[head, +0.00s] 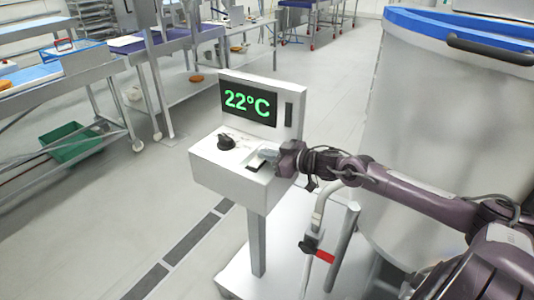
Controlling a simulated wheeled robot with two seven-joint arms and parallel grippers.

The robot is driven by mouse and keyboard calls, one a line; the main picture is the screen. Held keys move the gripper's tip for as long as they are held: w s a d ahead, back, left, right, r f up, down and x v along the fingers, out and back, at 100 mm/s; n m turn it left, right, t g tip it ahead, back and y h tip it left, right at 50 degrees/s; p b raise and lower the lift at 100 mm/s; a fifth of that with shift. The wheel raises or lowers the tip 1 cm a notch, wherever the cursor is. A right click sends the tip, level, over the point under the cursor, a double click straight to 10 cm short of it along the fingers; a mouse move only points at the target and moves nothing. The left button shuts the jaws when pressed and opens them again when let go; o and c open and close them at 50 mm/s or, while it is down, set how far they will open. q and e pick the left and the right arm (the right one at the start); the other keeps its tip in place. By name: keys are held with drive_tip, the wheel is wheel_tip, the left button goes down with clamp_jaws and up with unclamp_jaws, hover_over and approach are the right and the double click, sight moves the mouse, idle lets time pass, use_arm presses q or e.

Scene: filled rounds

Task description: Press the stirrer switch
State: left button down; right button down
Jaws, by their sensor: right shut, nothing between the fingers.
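The control box (222,173) stands on a post, with a display (248,104) reading 22°C in green. A black knob (226,142) sits on its top left. The stirrer switch, a dark rocker in a pale frame (256,163), is to the right of the knob. My right gripper (268,155) is shut and empty, with its fingertips right at the switch and hiding part of it. I cannot tell whether they touch it. My left gripper is not in view.
A large steel vat (440,130) with a blue rim stands at the right, close to my right arm. A bent metal pipe with a red handle (324,257) is below the arm. Steel tables (60,75) stand at the left. The floor at lower left is clear.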

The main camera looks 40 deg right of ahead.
drive_tip(key=shift+d+f+m+p, duration=0.1)
drive_tip(key=shift+d+m+p, duration=0.05)
drive_tip(key=shift+m+p, duration=0.2)
drive_tip(key=shift+f, duration=0.15)
drive_tip(key=shift+w+r, duration=0.1)
drive_tip(key=shift+r, duration=0.3)
drive_tip(key=r+p, duration=0.3)
drive_tip(key=shift+w+d+r+p, duration=0.15)
drive_tip(key=shift+d+r+p, duration=0.15)
drive_tip(key=shift+r, duration=0.1)
drive_tip(key=shift+s+d+f+b, duration=0.15)
drive_tip(key=shift+s+b, duration=0.05)
drive_tip(key=shift+s, duration=0.25)
drive_tip(key=shift+s+d+f+b, duration=0.1)
drive_tip(key=shift+s+d+b, duration=0.05)
drive_tip(key=shift+s, duration=0.25)
drive_tip(key=shift+s+d+r, duration=0.1)
drive_tip(key=shift+s+r, duration=0.05)
drive_tip(key=shift+s, duration=0.15)
drive_tip(key=p+v, duration=0.1)
drive_tip(key=v, duration=0.6)
drive_tip(key=shift+s+d+r, duration=0.2)
drive_tip(key=shift+s+d, duration=0.05)
drive_tip(key=shift+d, duration=0.1)
